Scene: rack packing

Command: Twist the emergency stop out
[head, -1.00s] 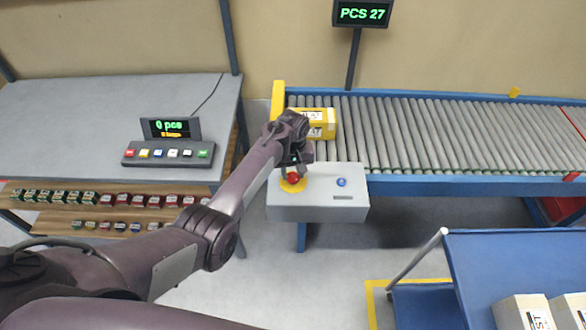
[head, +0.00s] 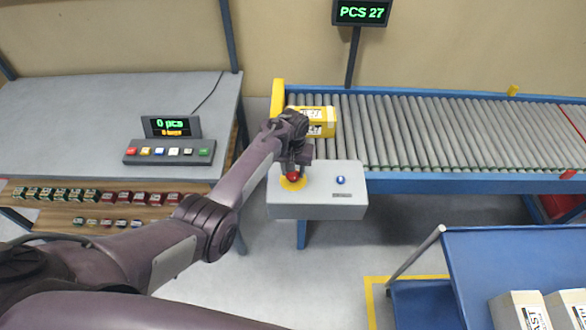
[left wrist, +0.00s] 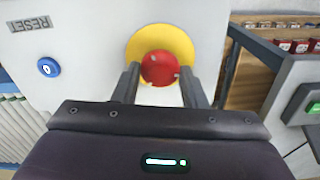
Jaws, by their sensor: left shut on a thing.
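The emergency stop is a red mushroom button (head: 293,176) on a yellow disc (head: 284,184), on top of a grey control box (head: 330,205). My left gripper (head: 292,170) is over it from above and partly hides it in the head view. In the left wrist view the red button (left wrist: 160,68) sits between the two fingers of my left gripper (left wrist: 160,80), which are shut on its sides. The yellow disc (left wrist: 152,34) shows around the button. My right gripper is not in view.
A blue reset button (head: 340,180) is on the same box. A bench (head: 60,120) with a keypad (head: 168,152) is at left, a blue cart (head: 500,260) at lower right.

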